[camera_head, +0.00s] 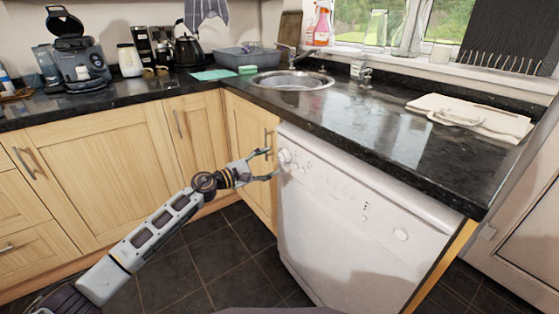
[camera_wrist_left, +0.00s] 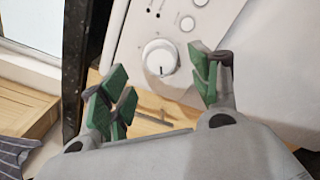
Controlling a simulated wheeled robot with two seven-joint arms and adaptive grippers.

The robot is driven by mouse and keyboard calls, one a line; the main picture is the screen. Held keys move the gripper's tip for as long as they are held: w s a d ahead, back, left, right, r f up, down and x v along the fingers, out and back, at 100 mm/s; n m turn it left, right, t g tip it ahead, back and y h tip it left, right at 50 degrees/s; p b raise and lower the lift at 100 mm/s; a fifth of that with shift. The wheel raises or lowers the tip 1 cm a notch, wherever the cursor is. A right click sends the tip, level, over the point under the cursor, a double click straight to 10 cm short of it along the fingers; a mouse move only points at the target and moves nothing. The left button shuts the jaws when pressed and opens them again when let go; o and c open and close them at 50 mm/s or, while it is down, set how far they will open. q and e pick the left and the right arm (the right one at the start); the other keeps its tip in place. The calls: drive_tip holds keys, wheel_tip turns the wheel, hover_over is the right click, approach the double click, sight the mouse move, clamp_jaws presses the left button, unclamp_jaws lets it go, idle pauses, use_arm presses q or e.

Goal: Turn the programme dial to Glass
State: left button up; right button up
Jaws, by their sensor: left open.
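The programme dial (camera_head: 284,157) is a round white knob at the left end of the white dishwasher's control panel. In the left wrist view the dial (camera_wrist_left: 160,57) shows a dark pointer line and small marks around it, too small to read. The dishwasher (camera_head: 350,230) stands under the counter. My left gripper (camera_head: 270,164) is just left of the dial, its fingers pointing towards it. In the left wrist view my gripper (camera_wrist_left: 160,92) has its green-padded fingers spread apart with nothing between them. The dial lies beyond the fingertips and looks untouched. My right gripper is not in view.
The black granite counter (camera_head: 370,130) overhangs the dishwasher panel closely. Wooden cupboard doors (camera_head: 100,165) with handles stand left of it. The dark tiled floor (camera_head: 215,255) is clear. A sink (camera_head: 292,79) and a folded cloth (camera_head: 470,116) are on top.

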sight(281, 158)
use_arm(q)
drive_tip(key=x, duration=0.4)
drive_tip(key=shift+d+b, duration=0.15)
drive_tip(key=shift+b, duration=0.25)
drive_tip(key=shift+w+d, duration=0.3)
drive_tip(key=c, duration=1)
